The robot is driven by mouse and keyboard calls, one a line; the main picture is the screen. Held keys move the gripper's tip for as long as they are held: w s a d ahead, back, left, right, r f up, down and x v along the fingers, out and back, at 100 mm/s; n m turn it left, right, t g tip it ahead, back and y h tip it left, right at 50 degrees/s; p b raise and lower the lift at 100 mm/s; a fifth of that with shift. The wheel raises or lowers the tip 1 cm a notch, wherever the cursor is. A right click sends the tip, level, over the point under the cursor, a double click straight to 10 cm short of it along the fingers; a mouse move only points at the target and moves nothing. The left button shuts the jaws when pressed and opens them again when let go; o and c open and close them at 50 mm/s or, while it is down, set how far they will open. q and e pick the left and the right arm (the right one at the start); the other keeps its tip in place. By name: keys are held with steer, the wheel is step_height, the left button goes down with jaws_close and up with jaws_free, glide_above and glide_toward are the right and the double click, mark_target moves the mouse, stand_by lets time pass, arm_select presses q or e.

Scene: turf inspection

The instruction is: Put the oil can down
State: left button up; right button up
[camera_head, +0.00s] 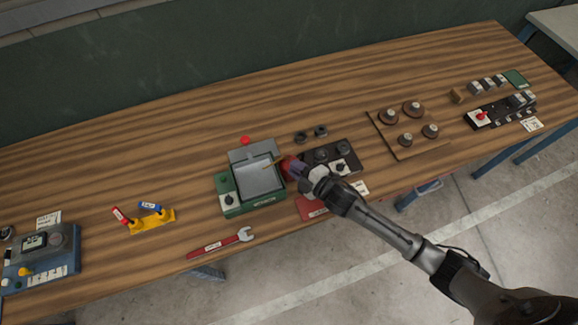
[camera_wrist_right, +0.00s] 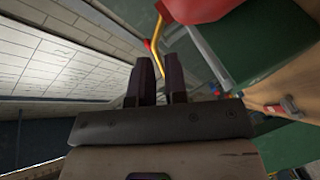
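The oil can (camera_head: 289,164) is red with a thin brass spout and sits at the tip of my right gripper (camera_head: 305,174). Its spout points left over the grey pan of the green machine (camera_head: 239,208). In the right wrist view the red can body (camera_wrist_right: 200,8) shows at the top, with the yellow spout curving down behind the fingers (camera_wrist_right: 159,72). The fingers have a narrow gap and appear shut on the can; the grip point itself is hidden. My left gripper is not in view.
A red mat (camera_head: 311,208) lies at the table's front edge, partly under my right arm. A black panel with knobs (camera_head: 345,157) is right of the machine. A wrench (camera_head: 221,243) lies in front. Bare wood (camera_head: 180,170) is free to the left.

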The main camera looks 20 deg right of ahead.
mark_target(283, 160)
steer(key=shift+x, duration=2.4)
jaws_close()
steer(key=shift+r, duration=0.2)
